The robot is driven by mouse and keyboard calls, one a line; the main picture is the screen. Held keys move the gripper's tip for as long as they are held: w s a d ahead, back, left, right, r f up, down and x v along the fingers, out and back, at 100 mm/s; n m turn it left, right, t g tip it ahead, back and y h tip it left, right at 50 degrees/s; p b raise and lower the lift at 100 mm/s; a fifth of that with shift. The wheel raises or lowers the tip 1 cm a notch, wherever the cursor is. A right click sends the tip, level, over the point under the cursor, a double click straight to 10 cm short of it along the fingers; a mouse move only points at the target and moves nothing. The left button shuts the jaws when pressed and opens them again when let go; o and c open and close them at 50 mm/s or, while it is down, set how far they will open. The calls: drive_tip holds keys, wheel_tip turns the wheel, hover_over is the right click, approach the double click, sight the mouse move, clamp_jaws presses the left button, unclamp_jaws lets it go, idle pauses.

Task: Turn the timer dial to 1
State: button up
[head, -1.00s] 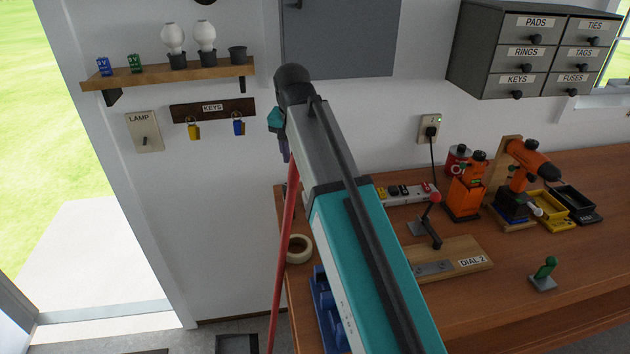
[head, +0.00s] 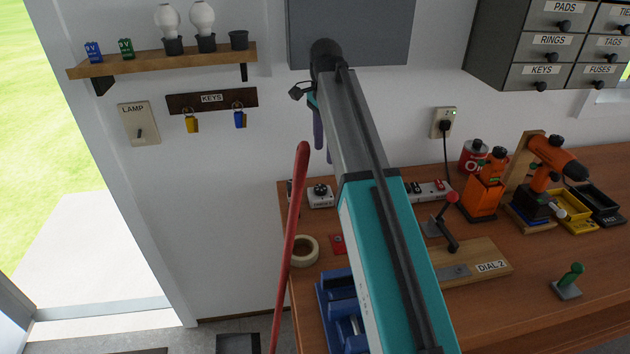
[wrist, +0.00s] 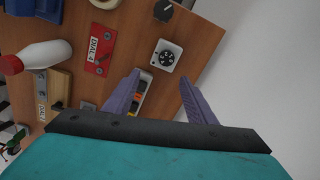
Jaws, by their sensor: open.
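A white box with a round black dial (head: 320,192) stands at the back left of the workbench in the head view; I take it for the timer, but its label is too small to read. A white box with a black-and-white dial (wrist: 168,55) also shows in the wrist view, just beyond my fingertips. My gripper (wrist: 160,78) is open and empty, with its two purple fingers spread and apart from the box. In the head view my gripper (head: 323,140) hangs above the back left of the bench, partly hidden by my arm. The dial's setting is not readable.
A red pole (head: 298,210) stands upright left of my arm. A tape roll (head: 304,250), a blue object (head: 335,305) and a board marked DIAL 2 (head: 475,268) are on the bench. A red plate (wrist: 101,50) and black knob (wrist: 163,10) lie near the dial box.

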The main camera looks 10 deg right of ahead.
sight(320, 188)
drive_tip(key=shift+w+a+f+m, duration=0.1)
drive_tip(key=shift+w+a+m, duration=0.3)
drive_tip(key=shift+w, duration=0.35)
drive_tip(key=shift+f, duration=0.15)
drive_tip(key=shift+f+p, duration=1.7)
drive_tip(key=shift+f, duration=5.05)
